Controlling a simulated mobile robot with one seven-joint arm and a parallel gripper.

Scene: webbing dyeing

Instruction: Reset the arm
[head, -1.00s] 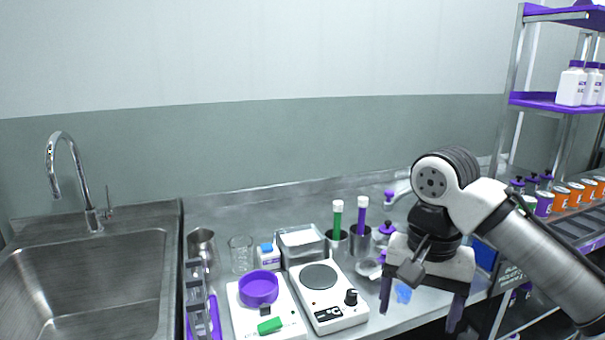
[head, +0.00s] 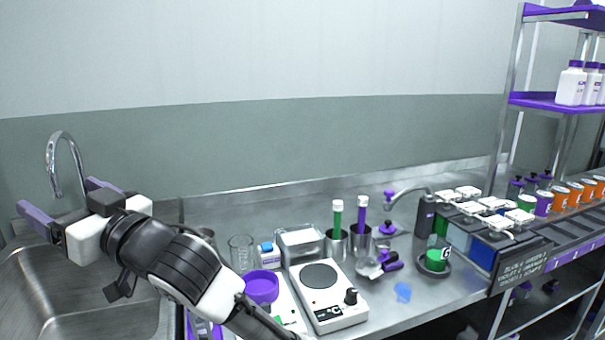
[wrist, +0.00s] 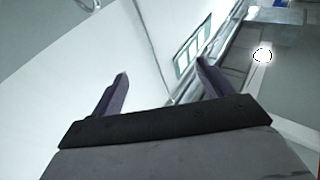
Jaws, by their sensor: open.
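My gripper (head: 68,202) is open and empty in the head view, raised above the sink at the left. Its two purple fingers stand apart, in front of the faucet. In the wrist view my gripper (wrist: 160,88) also shows open, with nothing between the fingers. Behind the fingers there I see pale wall and a blurred stretch of room. My arm reaches from the bottom middle of the head view up to the left, hiding part of the sink and the counter's left end.
The sink (head: 60,315) and faucet (head: 72,150) are at left. On the counter stand a purple bowl (head: 262,287), a hot plate (head: 328,305), a glass beaker (head: 241,252), metal cups with green and purple-handled tools, and dye tanks (head: 458,240) at right. A shelf rack (head: 545,103) stands far right.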

